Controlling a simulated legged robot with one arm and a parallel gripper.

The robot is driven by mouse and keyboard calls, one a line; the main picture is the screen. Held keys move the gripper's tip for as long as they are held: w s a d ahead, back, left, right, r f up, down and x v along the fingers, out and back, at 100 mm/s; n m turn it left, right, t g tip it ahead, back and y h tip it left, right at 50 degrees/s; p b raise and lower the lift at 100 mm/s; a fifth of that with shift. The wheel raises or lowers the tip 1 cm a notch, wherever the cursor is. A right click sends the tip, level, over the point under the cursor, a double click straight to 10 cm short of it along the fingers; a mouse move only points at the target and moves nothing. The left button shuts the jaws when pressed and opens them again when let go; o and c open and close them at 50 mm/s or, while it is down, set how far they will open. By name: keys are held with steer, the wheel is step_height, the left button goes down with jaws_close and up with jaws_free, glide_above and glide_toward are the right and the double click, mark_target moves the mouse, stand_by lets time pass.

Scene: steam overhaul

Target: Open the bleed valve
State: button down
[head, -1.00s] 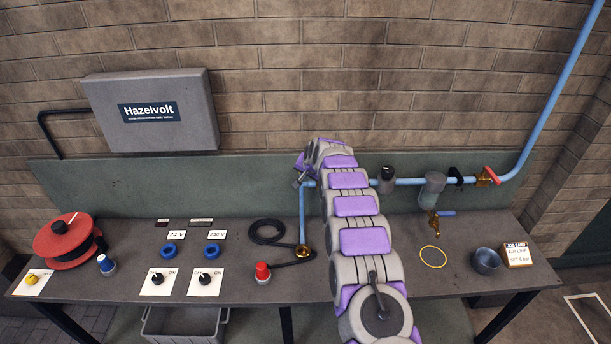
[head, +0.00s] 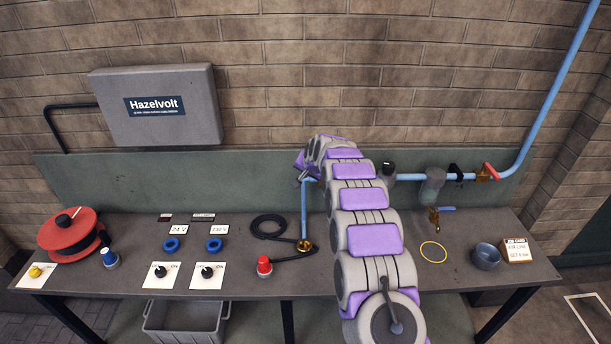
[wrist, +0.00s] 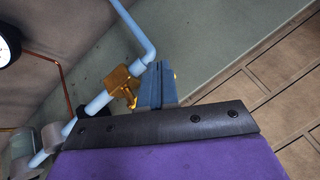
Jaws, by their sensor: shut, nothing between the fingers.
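A brass valve (wrist: 122,86) sits on the blue pipe (wrist: 97,104) close to its elbow in the wrist view. I take it to be the bleed valve; its handle is not clearly seen. In the head view my arm hides most of this stretch of pipe. My gripper (wrist: 158,72) shows as two blue-grey fingers pressed together, empty, right beside the brass valve. I cannot tell whether they touch it. In the head view the gripper (head: 302,165) is partly seen at the far end of my arm, near the pipe's left elbow.
A red-handled brass valve (head: 487,172) and a bowl with a blue-handled brass tap (head: 435,214) are farther right. A gauge (wrist: 6,46) and copper tube (wrist: 62,78) lie near the pipe.

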steer(key=s+a+r, duration=0.3)
steer(key=r, duration=0.2)
steer(key=shift+s+r+b, duration=0.2)
steer(key=shift+r+b, duration=0.1)
steer(key=shift+b, duration=0.05)
steer(key=shift+s+r, duration=0.1)
steer(key=shift+s, duration=0.05)
steer(key=s+d+n+g+h+b, duration=0.15)
steer(key=s+d+b, duration=0.25)
steer(key=s, duration=1)
steer(key=s+d+n+g+b, duration=0.1)
steer(key=s+d+g+b, duration=0.3)
steer(key=s, duration=1)
steer(key=s+d+f+g+b, duration=0.1)
steer(key=s+d+f+b, duration=0.1)
steer(key=s, duration=0.9)
steer(key=s+d+f+n+g+h+b, duration=0.1)
steer(key=s+d+f+b, duration=0.1)
steer(key=s, duration=1)
steer(key=s+d+f+n+g+b, duration=0.1)
steer(key=s+d+f+b, duration=0.2)
steer(key=s+f, duration=0.3)
steer(key=s, duration=0.5)
steer(key=shift+s+d, duration=0.15)
steer(key=shift+s, duration=0.25)
